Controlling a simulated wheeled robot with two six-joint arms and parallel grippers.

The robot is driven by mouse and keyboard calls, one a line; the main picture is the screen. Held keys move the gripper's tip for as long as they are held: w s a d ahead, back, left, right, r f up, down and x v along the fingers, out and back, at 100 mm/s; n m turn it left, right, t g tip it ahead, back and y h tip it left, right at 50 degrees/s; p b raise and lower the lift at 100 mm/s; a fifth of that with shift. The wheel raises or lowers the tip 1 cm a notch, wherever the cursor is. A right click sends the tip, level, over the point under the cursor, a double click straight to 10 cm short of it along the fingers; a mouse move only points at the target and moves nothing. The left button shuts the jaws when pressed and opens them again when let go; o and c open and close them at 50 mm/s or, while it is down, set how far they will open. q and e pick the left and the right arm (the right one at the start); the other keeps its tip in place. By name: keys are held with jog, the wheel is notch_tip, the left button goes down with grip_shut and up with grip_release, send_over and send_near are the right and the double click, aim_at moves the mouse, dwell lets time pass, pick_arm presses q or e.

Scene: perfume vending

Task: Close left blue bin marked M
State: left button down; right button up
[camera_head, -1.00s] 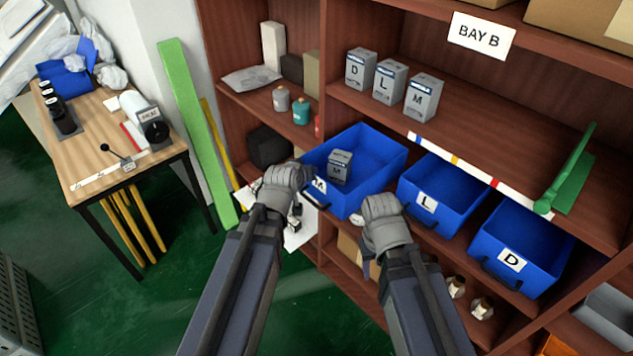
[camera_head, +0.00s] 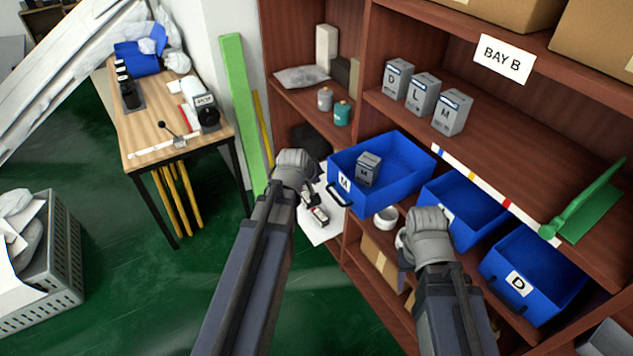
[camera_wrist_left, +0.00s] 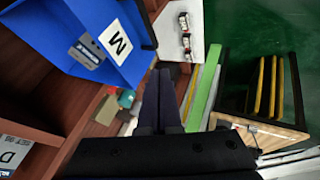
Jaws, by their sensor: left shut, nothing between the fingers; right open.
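The left blue bin marked M (camera_head: 405,189) sticks out from the shelf, its M label and black handle facing front-left. A grey box marked M (camera_head: 368,170) lies in it. In the left wrist view the bin (camera_wrist_left: 45,30) is at the upper left, with its M label and dark handle visible. My left gripper (camera_wrist_left: 160,98) is shut and empty, apart from the bin. In the head view my left gripper (camera_head: 305,182) is left of the bin's front. My right gripper (camera_head: 403,250) is in front of the middle bin, its fingers mostly hidden by the hand.
The middle blue bin (camera_head: 470,198) and the bin marked D (camera_head: 535,285) sit to the right on the same shelf. Grey boxes D, L and M (camera_head: 423,95) stand above. A green plank (camera_head: 240,110) leans at the left, beside a wooden table (camera_head: 150,110).

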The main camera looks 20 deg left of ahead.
aim_at(376, 157)
pick_arm(q)
jog(key=w+f+b, duration=0.2)
jog(key=w+d+f+b, duration=0.1)
jog(key=w+f, duration=0.1)
jog(key=w, duration=0.1)
jog(key=w+f+b, duration=0.2)
jog(key=shift+w+d+f+b, duration=0.15)
jog(key=shift+w+d+b, duration=0.15)
jog(key=shift+d, duration=0.1)
jog(key=shift+w+d, duration=0.2)
jog(key=shift+d, duration=0.05)
jog(key=shift+d, duration=0.1)
jog(key=w+d, duration=0.3)
jog(key=w, duration=0.1)
jog(key=w+d, duration=0.4)
jog(key=w, duration=0.1)
jog(key=w+d, duration=0.3)
jog(key=w, duration=0.1)
jog(key=shift+w+d, duration=0.3)
jog(key=shift+w, duration=0.1)
jog(key=shift+w+d, duration=0.25)
jog(key=shift+w, duration=0.15)
